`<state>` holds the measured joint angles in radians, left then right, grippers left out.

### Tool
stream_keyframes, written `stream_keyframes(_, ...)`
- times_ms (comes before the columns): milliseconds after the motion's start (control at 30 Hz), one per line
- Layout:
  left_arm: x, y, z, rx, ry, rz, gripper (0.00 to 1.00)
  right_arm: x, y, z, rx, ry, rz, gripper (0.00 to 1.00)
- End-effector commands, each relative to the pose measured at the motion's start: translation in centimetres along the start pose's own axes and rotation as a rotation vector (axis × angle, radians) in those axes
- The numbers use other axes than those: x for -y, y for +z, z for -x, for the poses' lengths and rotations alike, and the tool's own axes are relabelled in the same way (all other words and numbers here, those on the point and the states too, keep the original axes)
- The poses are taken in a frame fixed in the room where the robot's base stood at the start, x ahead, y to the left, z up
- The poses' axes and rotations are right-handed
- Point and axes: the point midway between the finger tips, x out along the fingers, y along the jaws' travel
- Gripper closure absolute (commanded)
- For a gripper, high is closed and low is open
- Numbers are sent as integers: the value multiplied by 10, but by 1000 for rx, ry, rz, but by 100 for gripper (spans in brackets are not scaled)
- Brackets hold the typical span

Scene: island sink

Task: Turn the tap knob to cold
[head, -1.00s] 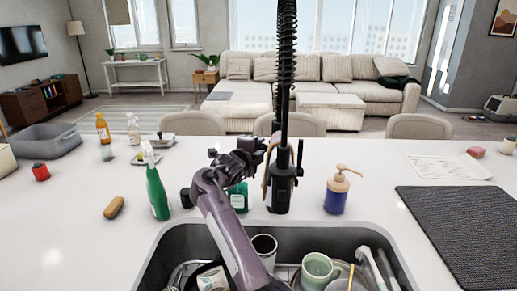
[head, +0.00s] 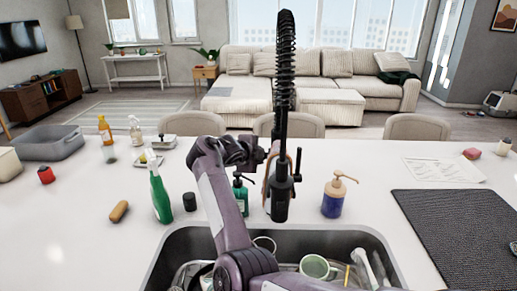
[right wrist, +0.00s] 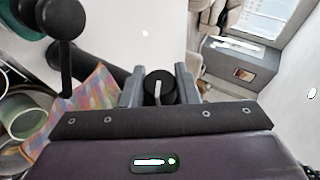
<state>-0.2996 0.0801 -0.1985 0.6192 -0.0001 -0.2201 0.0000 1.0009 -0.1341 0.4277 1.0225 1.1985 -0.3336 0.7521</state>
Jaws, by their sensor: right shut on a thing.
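The black tap (head: 281,197) with its tall coiled spring spout stands at the back edge of the sink. A thin upright lever (head: 298,160) is on its right side. My right gripper (head: 264,156) is against the tap's left side, and its fingertips are partly lost against the dark tap. In the right wrist view my right gripper (right wrist: 159,82) is shut on a dark round knob (right wrist: 158,92) with a pale mark, which sits between the two grey fingers. My left gripper is not in view.
The sink (head: 180,242) holds several cups and dishes. A green soap bottle (head: 241,196) stands left of the tap, partly behind my arm, and a blue soap dispenser (head: 333,196) stands to its right. A green spray bottle (head: 160,195) is further left. A dark mat (head: 465,230) lies at right.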

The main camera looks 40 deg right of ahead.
Motion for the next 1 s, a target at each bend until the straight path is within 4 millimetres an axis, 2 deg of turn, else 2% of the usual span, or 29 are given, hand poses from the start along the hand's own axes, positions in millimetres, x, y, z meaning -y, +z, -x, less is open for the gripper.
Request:
stream_keyframes(33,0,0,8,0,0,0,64,3,0,2,1,32,10,94)
stream_keyframes(300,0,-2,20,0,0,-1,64,0,0,1,-2,136,55,94)
stream_keyframes(867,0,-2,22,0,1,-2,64,-2,0,-1,-5,167,67,94)
stream_keyframes(900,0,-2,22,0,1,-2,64,-2,0,-1,-5,167,67,68)
stream_keyframes(1000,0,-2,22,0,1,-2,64,-2,0,-1,-5,166,67,55)
